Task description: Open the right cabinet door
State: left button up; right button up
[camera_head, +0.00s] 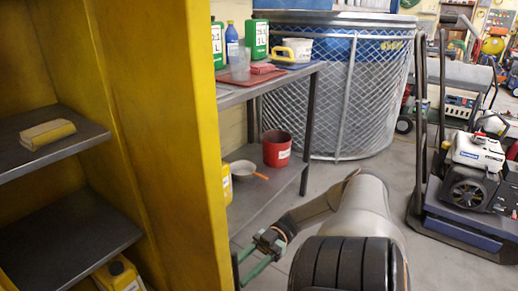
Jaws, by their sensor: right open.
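The yellow cabinet stands at the left with its dark shelves (60,145) exposed. A tall yellow panel (165,130), which looks like the right cabinet door standing open, rises at the right side of the shelves. A dark upright piece (235,268), perhaps its handle, shows at the panel's lower right edge. My right gripper (247,261) is just right of that edge, its green fingers apart and pointing left toward the dark piece. I cannot tell whether they touch it. My left gripper is out of view.
A yellow block (47,134) lies on the upper shelf and a yellow container (118,276) stands below. Behind the panel is a metal table (300,72) with bottles, and a red bucket (277,149) on its lower shelf. A mesh-sided tank (375,95) and a machine (470,185) stand beyond.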

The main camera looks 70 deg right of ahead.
pick_arm(q)
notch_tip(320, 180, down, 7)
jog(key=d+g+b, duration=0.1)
jog(key=b, duration=0.5)
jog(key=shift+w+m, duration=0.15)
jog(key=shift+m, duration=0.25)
pick_arm(e)
jog(key=v, duration=1)
jog(key=shift+s+d, duration=0.15)
jog(key=shift+d, duration=0.15)
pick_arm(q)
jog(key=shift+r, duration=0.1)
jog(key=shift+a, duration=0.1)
